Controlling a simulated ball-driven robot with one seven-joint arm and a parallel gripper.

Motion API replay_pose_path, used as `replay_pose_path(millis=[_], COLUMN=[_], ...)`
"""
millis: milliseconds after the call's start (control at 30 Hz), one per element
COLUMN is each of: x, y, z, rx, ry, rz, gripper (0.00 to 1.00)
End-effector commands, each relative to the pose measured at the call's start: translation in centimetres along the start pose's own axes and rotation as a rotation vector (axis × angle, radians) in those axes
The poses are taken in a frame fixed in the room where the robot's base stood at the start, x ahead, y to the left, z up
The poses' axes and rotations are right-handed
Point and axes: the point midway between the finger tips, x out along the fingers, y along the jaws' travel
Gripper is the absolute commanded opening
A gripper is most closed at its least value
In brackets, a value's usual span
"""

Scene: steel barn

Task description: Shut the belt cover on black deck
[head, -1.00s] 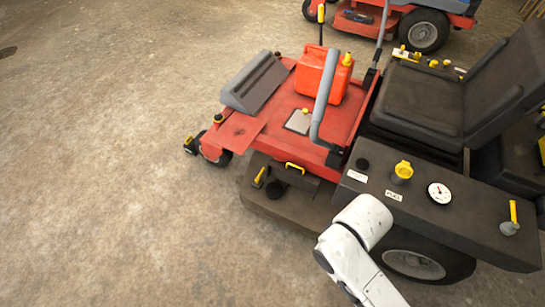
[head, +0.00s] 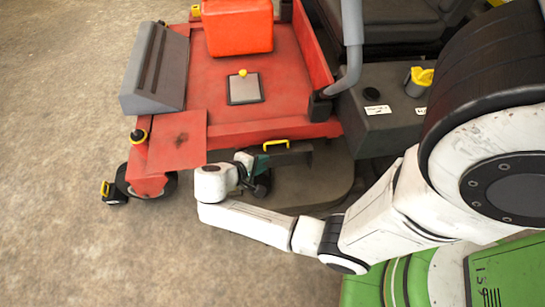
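The black deck (head: 318,190) sticks out from under the red mower's near side. The belt cover (head: 296,156) is a dark panel on it, against the red body, with a yellow handle (head: 276,144) along its upper edge. The cover seems to stand tilted up, but its angle is hard to tell. My gripper (head: 262,186) is over the left part of the deck, just left of and below the handle. My wrist and the gripper hide the deck's left end. The fingers are small and dark, so their opening and any contact are unclear.
The red mower floor (head: 215,95) carries a red fuel can (head: 237,28) and a grey footrest (head: 155,68). A black side console (head: 385,130) with a yellow cap (head: 421,76) stands right of the cover. Bare concrete (head: 70,230) lies open at left.

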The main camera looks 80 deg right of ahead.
Motion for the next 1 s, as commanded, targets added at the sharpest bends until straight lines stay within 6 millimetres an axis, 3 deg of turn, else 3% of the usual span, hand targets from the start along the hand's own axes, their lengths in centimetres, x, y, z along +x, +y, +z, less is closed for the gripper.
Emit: replay_pose_path(millis=[33,100,400,667,1000], x=[2.2,3.6,6.5,7.7,13.2], y=[-1.9,-2.5,-3.5,-2.9,-0.8], z=[-1.4,-2.7,-6.4,-6.8,-6.5], rx=[-0.004,-0.011,-0.044,-0.049,-0.049], ry=[-0.013,-0.027,-0.049,-0.052,-0.054], rz=[0.056,0.133,0.359,0.395,0.393], gripper=[0.23,0.23,0.23,0.23,0.23])
